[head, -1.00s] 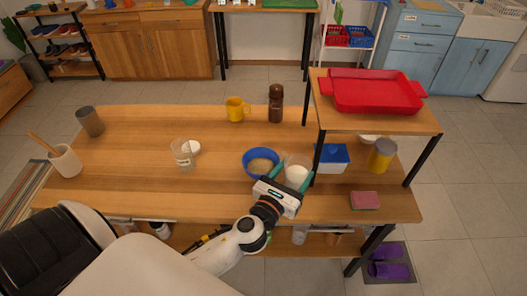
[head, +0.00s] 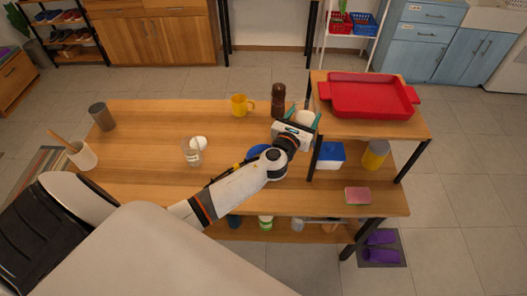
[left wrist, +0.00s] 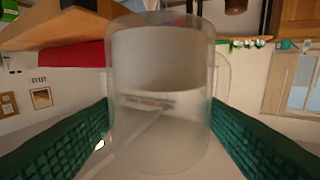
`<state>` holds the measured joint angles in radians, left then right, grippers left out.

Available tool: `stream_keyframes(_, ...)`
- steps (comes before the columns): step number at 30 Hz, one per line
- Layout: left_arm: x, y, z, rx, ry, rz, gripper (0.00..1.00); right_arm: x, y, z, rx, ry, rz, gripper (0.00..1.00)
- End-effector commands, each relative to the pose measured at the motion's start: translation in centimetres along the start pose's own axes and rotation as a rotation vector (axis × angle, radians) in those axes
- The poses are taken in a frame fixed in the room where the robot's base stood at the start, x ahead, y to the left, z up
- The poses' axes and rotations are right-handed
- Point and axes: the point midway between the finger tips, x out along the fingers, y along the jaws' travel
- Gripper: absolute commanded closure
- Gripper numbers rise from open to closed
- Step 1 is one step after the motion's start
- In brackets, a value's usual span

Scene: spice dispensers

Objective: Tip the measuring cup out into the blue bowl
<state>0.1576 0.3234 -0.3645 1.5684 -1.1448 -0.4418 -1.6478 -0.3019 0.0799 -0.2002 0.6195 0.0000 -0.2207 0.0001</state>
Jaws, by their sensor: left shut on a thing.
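My left gripper (head: 302,119) is shut on a clear measuring cup (left wrist: 160,95) with pale contents. In the left wrist view the cup stands between the two green finger pads. In the head view the cup (head: 306,116) is raised above the table, near the shelf's left post. The blue bowl (head: 256,151) is on the table and mostly hidden by my left wrist; only its left rim shows. Its contents are hidden now. The cup is beyond the bowl and to its right, not over it. My right gripper is out of view.
The raised shelf (head: 410,129) with a red tray (head: 370,98) is close right of the cup. A brown bottle (head: 278,100) and yellow mug (head: 240,105) stand behind. Another clear cup (head: 192,154) stands on the left, where the table has free room.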

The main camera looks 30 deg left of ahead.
Motion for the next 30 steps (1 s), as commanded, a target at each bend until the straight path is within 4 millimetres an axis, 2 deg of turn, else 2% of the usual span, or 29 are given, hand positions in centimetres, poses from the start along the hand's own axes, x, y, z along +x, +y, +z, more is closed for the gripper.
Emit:
stream_keyframes(2,0.0,0.0,1.0,-0.004,0.001,-0.002,0.64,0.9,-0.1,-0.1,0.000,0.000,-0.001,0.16)
stream_keyframes(6,-0.1,-0.2,5.2,-0.030,0.002,-0.004,0.64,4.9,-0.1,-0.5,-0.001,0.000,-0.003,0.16)
stream_keyframes(30,-0.2,-1.5,23.4,-0.182,0.024,-0.006,0.64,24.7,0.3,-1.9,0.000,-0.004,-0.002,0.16)
